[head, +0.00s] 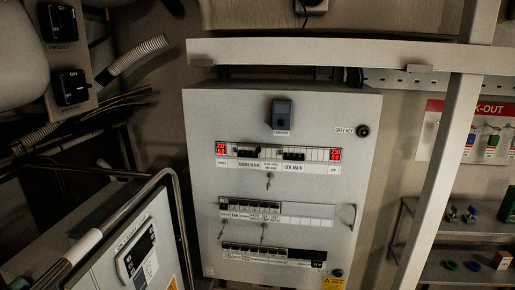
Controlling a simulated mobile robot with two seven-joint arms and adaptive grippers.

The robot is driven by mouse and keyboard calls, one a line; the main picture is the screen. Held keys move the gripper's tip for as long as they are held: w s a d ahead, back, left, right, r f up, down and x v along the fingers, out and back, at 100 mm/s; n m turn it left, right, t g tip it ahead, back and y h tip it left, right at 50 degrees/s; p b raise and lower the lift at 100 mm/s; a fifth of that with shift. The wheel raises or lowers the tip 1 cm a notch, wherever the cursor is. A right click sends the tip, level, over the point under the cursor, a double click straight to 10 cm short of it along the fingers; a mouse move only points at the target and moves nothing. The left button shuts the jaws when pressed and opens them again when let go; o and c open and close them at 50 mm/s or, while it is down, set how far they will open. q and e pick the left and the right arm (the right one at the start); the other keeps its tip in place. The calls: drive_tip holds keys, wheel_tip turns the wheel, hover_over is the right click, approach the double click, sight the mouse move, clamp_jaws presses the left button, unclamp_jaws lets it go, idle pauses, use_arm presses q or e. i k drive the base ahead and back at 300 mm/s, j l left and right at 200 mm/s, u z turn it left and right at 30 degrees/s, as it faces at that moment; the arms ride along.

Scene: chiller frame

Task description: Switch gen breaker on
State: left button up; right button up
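A grey electrical panel (205,120) fills the middle of the head view. Its upper row holds two dark main breakers. The right one, the gen breaker (293,155), sits above a label (293,168) that seems to read GEN MAIN. The left one, the shore breaker (248,152), sits above a label that seems to read SHORE MAIN. Their lever positions are too small to tell. Lit red displays (221,149) (336,154) stand at both ends of this row. Neither of my grippers is in view.
Two lower breaker rows (250,208) (272,254), a blue-grey switch (281,114) and a wire handle (348,216) are on the panel. A pale slanted post (436,170) stands at right. A metal rail (115,217) and control box (138,257) are at lower left.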

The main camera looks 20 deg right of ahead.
sight(297, 158)
drive_tip(key=i+l+z, duration=0.25)
drive_tip(key=i+l, duration=0.25)
drive_tip(key=i+l+z, duration=0.3)
drive_tip(key=i+l, duration=0.25)
